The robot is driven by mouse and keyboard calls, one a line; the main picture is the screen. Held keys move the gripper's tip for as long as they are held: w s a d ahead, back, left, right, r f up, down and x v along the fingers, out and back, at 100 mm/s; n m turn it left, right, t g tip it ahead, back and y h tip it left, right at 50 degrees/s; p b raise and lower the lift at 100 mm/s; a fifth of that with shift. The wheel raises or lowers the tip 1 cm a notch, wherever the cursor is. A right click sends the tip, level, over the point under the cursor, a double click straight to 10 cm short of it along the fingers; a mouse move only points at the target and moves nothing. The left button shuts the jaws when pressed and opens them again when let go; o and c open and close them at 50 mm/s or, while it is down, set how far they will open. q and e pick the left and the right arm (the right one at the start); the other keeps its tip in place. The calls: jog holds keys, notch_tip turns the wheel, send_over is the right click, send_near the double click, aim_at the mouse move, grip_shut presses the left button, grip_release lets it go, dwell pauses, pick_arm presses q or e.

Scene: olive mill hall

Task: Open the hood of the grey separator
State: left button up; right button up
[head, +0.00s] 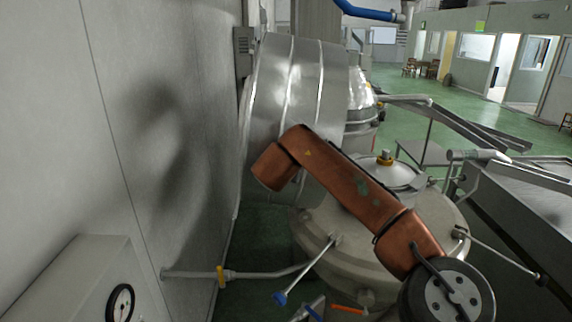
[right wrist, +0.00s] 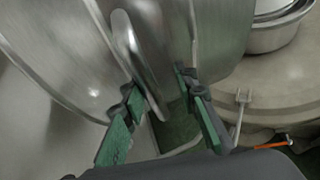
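A large banded steel shell (head: 300,85), apparently the separator's hood, stands on its side beside the grey wall, behind the round beige-grey separator base (head: 325,235). In the right wrist view the shell (right wrist: 75,55) fills the upper left, with a curved metal bar handle (right wrist: 140,65) in front of it. My right arm crosses the base in the head view; its gripper is hidden there. In the right wrist view my right gripper (right wrist: 157,88) is open, its green-padded fingers apart on either side of the handle's lower end. I cannot tell whether they touch it. My left gripper is out of view.
The wall (head: 160,140) runs close along the left, with a box and gauge (head: 121,303) at its foot. A pipe with a yellow fitting (head: 220,275) runs low to the base. A metal trough (head: 530,200) stands right. Open green floor (head: 455,115) lies beyond.

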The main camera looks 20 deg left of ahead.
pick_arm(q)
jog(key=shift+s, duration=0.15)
pick_arm(e)
jog(key=shift+s+a+r, duration=0.1)
jog(key=shift+a, duration=0.15)
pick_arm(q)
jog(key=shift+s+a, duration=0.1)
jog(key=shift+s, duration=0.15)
pick_arm(e)
jog(key=shift+d+r, duration=0.1)
jog(key=shift+s+r, duration=0.25)
jog(key=shift+s, duration=0.15)
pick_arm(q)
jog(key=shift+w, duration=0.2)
pick_arm(e)
jog(key=v, duration=1.1)
jog(key=shift+f, duration=0.1)
